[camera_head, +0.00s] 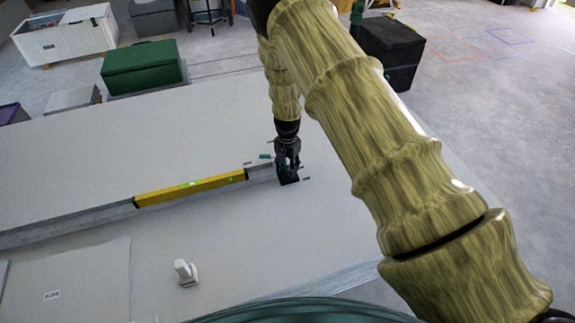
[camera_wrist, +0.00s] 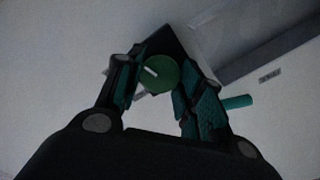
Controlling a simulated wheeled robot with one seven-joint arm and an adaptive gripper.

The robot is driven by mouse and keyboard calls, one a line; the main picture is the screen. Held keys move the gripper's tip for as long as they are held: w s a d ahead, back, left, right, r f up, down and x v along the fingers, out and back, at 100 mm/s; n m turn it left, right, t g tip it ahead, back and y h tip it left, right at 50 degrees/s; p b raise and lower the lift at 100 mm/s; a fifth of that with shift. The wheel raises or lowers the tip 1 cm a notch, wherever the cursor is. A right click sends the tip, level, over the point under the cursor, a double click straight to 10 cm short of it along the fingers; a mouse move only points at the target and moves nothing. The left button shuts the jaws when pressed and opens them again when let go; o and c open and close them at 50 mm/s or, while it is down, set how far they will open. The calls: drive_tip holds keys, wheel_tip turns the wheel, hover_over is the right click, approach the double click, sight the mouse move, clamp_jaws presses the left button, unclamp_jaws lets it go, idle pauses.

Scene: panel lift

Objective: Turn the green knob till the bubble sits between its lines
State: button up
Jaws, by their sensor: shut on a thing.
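The green knob (camera_wrist: 160,76) shows in the wrist view as a round green disc with a white line on its top, pointing to the upper left. My gripper (camera_wrist: 157,82) has its two fingers on either side of the knob, shut on it. In the head view my gripper (camera_head: 287,165) points down at the right end of the rail, and its fingers hide most of the knob. The yellow level (camera_head: 165,195) lies on the grey rail. Its bright green vial (camera_head: 190,184) is near the middle. The bubble and its lines are too small to tell apart.
The grey rail (camera_head: 70,219) runs across the pale panel (camera_head: 90,135). A small green peg (camera_wrist: 237,102) lies beside my gripper in the wrist view. A white upright piece (camera_head: 186,272) stands in front. A green box (camera_head: 142,67) and a black box (camera_head: 391,50) are behind.

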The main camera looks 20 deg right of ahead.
drive_tip(key=n+p, duration=0.2)
drive_tip(key=n, duration=0.1)
drive_tip(key=shift+r, duration=0.15)
drive_tip(key=shift+n+p, duration=0.95)
drive_tip(key=shift+n, duration=0.75)
drive_tip(key=o, duration=1)
drive_tip(key=shift+f, duration=0.2)
